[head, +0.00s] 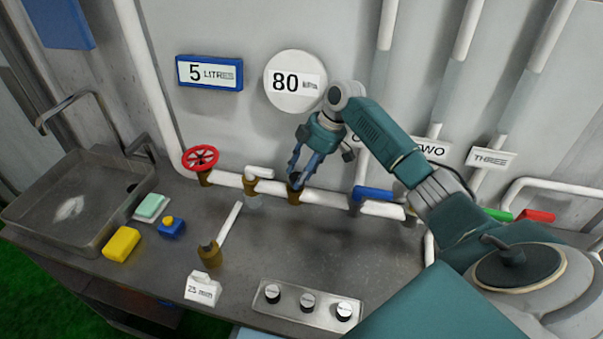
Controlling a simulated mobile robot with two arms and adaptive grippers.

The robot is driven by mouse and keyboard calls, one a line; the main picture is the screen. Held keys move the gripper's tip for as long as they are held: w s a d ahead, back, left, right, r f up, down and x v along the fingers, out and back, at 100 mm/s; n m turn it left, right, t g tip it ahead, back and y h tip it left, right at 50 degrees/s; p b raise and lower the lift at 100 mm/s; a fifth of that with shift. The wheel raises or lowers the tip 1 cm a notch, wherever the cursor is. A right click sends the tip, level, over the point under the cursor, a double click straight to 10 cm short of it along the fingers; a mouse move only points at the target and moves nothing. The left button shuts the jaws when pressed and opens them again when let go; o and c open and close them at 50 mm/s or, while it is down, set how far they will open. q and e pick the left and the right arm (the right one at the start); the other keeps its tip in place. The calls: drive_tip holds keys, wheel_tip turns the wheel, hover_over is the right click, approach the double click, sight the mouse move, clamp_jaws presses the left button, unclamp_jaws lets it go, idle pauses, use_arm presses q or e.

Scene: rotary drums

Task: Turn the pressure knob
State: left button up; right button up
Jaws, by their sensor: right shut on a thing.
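My right gripper (298,179) reaches down from the right to the white pipe along the back of the bench. Its blue fingers are shut around the top of a brass fitting (294,196) on that pipe. The part between the fingers, apparently the pressure knob, is mostly hidden by them. A round white gauge (294,97) reading 80 hangs on the wall above. A blue-framed sign (209,73) reading 5 litres is to its left. My left gripper is not in view.
A red wheel valve (200,157) and white-handled brass valve (209,254) stand to the left. A sink (36,207), yellow block (121,244) and blue-handled valve (372,194) are around. The bench middle is clear.

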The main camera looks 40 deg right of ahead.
drive_tip(key=o, duration=1)
drive_tip(key=shift+w+a+r, duration=0.2)
drive_tip(key=shift+a+r, duration=0.05)
drive_tip(key=shift+o, duration=0.5)
drive_tip(key=shift+a+f, duration=0.1)
drive_tip(key=shift+a, duration=0.05)
drive_tip(key=shift+s+d+r, duration=0.1)
drive_tip(key=shift+d+r, duration=0.15)
drive_tip(key=shift+r, duration=0.1)
drive_tip(key=v, duration=0.6)
drive_tip(key=shift+r, duration=0.4)
drive_tip(key=shift+o, duration=0.2)
